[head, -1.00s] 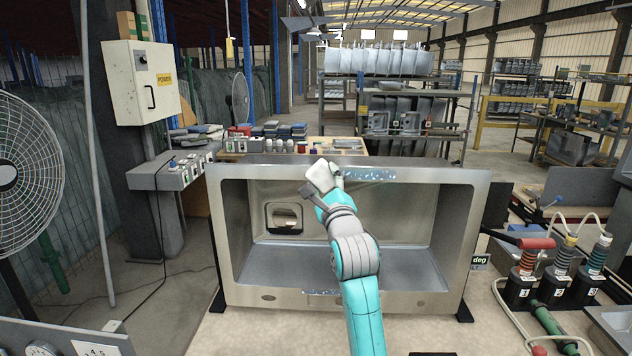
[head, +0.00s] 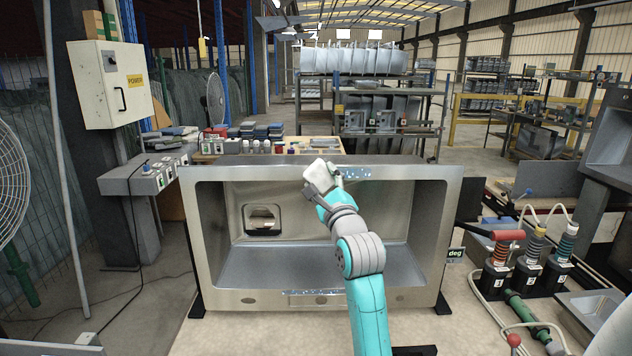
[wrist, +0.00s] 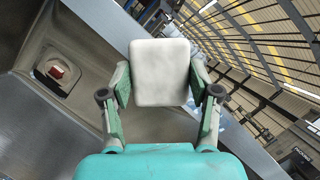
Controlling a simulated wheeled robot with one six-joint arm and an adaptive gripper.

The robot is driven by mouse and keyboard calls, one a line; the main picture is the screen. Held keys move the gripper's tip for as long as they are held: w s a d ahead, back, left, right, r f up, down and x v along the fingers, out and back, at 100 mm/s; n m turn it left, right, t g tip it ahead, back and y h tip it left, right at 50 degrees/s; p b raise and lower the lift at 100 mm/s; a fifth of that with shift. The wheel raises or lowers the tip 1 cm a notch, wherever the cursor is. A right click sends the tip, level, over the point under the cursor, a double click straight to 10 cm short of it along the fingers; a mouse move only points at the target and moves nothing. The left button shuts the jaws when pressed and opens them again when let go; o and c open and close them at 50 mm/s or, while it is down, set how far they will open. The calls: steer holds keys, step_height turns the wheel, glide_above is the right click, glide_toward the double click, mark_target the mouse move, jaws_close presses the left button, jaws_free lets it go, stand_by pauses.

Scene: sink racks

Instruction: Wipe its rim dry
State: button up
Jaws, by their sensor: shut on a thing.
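A steel sink (head: 190,240) stands on its side, its open basin facing me. My gripper (head: 322,182) is shut on a white wiping pad (head: 320,174) at the middle of the top rim (head: 250,173). Water drops (head: 357,173) lie on that rim just right of the pad. More drops (head: 315,292) show on the middle of the bottom rim. In the wrist view the white pad (wrist: 160,72) sits between both fingers. It hides the rim behind it, so I cannot tell how firmly it touches.
A control box (head: 150,178) stands left of the sink. Numbered bottles with hoses (head: 525,262) stand at the right. Another sink (head: 608,140) is at the far right edge. A table with small bottles (head: 265,148) is behind. The basin is empty.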

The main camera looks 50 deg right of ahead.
mark_target(347, 171)
steer(key=shift+s+d, duration=2.35)
steer(key=shift+s, duration=0.3)
steer(key=shift+s+d, duration=0.9)
steer(key=shift+s, duration=0.25)
steer(key=shift+s+d, duration=0.85)
steer(key=shift+s, duration=0.3)
steer(key=s+a, duration=0.4)
steer(key=shift+a, duration=0.3)
steer(key=shift+a, duration=0.1)
steer(key=shift+s+a, duration=0.95)
steer(key=shift+a, duration=0.05)
